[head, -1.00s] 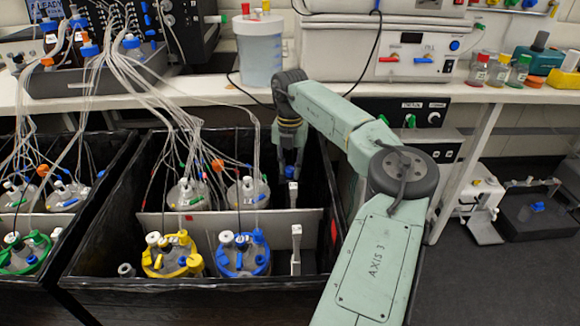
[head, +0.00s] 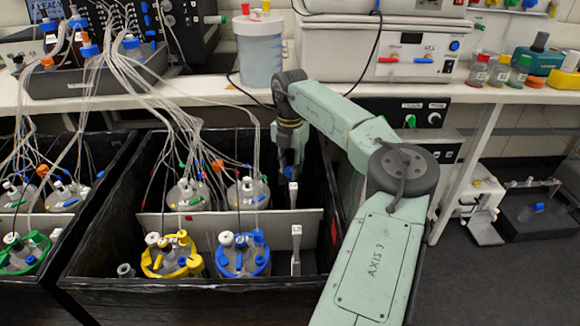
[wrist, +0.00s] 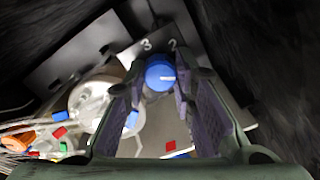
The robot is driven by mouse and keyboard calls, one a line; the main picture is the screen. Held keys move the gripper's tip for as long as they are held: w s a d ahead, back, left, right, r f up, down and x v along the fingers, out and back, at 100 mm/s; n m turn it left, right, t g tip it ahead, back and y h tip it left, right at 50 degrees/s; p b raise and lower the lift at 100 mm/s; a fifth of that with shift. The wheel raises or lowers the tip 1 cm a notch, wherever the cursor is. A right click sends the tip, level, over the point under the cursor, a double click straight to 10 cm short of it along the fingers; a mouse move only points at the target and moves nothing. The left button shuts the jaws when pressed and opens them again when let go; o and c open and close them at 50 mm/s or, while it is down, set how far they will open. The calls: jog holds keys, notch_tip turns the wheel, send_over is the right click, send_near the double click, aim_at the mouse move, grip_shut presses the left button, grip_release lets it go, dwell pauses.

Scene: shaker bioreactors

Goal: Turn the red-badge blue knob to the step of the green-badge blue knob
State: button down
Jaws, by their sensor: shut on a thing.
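My gripper (head: 289,160) reaches down into the right-hand black tub, near its back right corner. In the wrist view its two fingers (wrist: 160,85) are closed on either side of a blue knob (wrist: 160,72). The knob has a white pointer line on its face, aimed to the right. The digits 3 and 2 show on the grey plate (wrist: 150,50) just beyond it. In the head view a little of the blue knob (head: 288,172) shows at the fingertips. I cannot make out a badge beside the held knob or identify the green-badge blue knob.
Jars with yellow (head: 171,262) and blue (head: 242,262) collars stand at the tub's front. More tubed jars (head: 188,194) stand behind a light divider (head: 225,224). The tub's black walls are close around my gripper. A shelf (head: 215,97) with instruments runs behind.

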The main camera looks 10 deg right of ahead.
aim_at(290, 169)
jog(key=c, duration=1.3)
grip_release()
jog(key=shift+c, duration=0.2)
jog(key=shift+r, duration=0.15)
notch_tip(290, 169, up, 12)
